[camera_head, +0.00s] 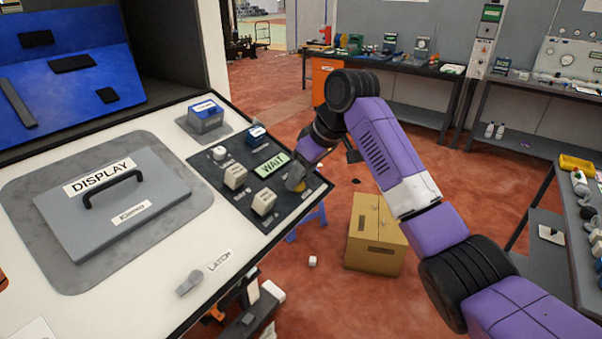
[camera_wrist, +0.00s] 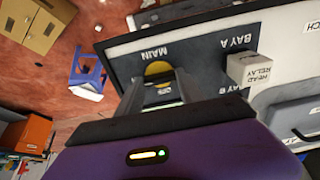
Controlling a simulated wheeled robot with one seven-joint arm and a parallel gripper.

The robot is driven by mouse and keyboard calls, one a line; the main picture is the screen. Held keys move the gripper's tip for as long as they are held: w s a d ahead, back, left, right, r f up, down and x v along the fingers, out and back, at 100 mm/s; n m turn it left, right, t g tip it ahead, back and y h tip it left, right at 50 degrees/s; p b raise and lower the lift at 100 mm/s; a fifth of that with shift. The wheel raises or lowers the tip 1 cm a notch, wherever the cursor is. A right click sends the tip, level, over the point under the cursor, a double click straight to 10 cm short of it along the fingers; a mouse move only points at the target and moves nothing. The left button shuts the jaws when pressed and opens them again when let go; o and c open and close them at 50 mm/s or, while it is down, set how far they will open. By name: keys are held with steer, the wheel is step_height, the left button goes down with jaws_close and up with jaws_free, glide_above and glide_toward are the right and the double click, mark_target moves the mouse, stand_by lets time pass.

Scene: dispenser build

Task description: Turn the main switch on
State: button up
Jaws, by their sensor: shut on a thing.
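The main switch shows as a yellow round part (camera_wrist: 158,68) beside the label MAIN in the wrist view. In the head view a little of its yellow (camera_head: 299,188) shows at the right end of the dark control panel (camera_head: 228,182). My gripper (camera_head: 297,180) comes down on it from above. In the wrist view my gripper (camera_wrist: 160,86) has its fingers closed around the switch's knob. The fingers hide most of the knob, so its turn position cannot be told.
A WAIT sign (camera_head: 271,164) and several white blocks, one a HEAD RELAY block (camera_wrist: 250,70), stand close by on the panel. A DISPLAY cover (camera_head: 115,205) with a handle lies to the left. A cardboard box (camera_head: 375,235) stands on the floor beyond the table.

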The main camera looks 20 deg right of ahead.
steer(key=o, duration=1.4)
steer(key=shift+r, duration=0.15)
steer(key=b+v, duration=0.2)
steer(key=v, duration=0.5)
steer(key=shift+s+d+r, duration=0.1)
steer(key=shift+s+r, duration=0.05)
steer(key=shift+r, duration=0.1)
